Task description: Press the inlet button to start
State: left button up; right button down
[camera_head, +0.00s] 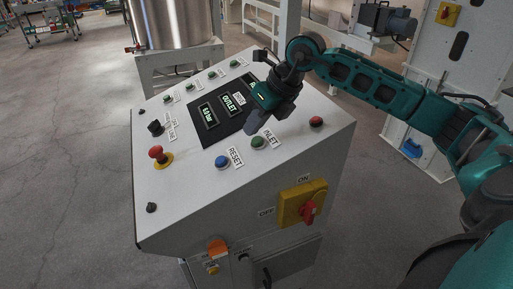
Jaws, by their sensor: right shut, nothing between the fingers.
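The control console (178,207) stands in front of me with a sloped white top. The inlet button (257,142) is a green button near the panel's front edge, beside its INLET label (271,137). My right gripper (254,129) comes in from the upper right over the console. It is shut and empty, with its tip just behind and above the inlet button. I cannot tell whether it touches the button. My gripper and wrist hide part of the dark display panel. My left gripper is out of view.
A blue reset button (222,161) sits left of the inlet button, and a red button (316,121) sits to the right. A red emergency stop (157,153) is at the left. A yellow switch with a red handle (303,204) is on the front face. A steel tank (172,22) stands behind.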

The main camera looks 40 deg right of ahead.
dwell(0.3)
jog(key=shift+f, duration=0.1)
dwell(1.0)
dwell(0.6)
jog(key=shift+d+f+b, duration=0.2)
jog(key=shift+f+b, duration=0.15)
jog(key=shift+f, duration=0.05)
jog(key=shift+s+d+f+b, duration=0.1)
jog(key=shift+f+b, duration=0.25)
jog(key=shift+f, duration=0.1)
dwell(0.8)
jog(key=shift+r, duration=0.15)
jog(key=shift+a+r+p, duration=0.25)
jog(key=shift+r+p, duration=0.45)
